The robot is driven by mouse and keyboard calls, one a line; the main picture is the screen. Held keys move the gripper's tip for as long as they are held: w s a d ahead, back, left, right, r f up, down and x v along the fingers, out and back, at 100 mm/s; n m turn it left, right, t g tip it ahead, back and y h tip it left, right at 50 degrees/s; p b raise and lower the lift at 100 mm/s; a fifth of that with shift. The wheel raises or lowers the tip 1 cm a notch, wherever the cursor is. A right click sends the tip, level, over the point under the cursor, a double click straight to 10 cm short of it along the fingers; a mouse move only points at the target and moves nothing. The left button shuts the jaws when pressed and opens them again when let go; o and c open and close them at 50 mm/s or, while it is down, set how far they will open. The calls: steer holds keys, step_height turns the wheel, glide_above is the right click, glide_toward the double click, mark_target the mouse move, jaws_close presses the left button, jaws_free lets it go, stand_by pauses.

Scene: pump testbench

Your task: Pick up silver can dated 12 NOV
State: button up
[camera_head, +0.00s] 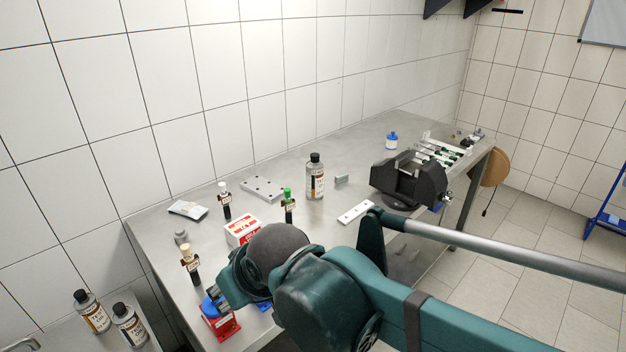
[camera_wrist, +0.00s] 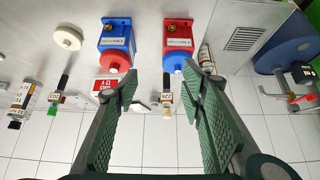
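A silver can with a black cap and an orange-and-white label (camera_head: 315,178) stands upright on the steel bench. Two similar silver cans, one (camera_head: 95,314) beside the other (camera_head: 130,327), stand on a lower surface at the bottom left. I cannot read a date on any of them. In the wrist view one silver can (camera_wrist: 21,98) shows at the left edge, and a silver labelled object (camera_wrist: 206,60) shows partly behind the right finger. My gripper (camera_wrist: 160,92) is open and empty, above the front left of the bench, apart from all the cans. My arm hides part of the bench.
A red pump (camera_wrist: 178,45) and a blue pump (camera_wrist: 116,45) lie beyond my fingers. A cream-capped tube (camera_head: 189,264), a green-capped tube (camera_head: 288,206), a red-and-white box (camera_head: 243,232) and a black vise (camera_head: 408,180) are on the bench. A tiled wall borders its back.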

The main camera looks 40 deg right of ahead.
steer(key=shift+o, duration=0.6)
steer(key=o, duration=0.5)
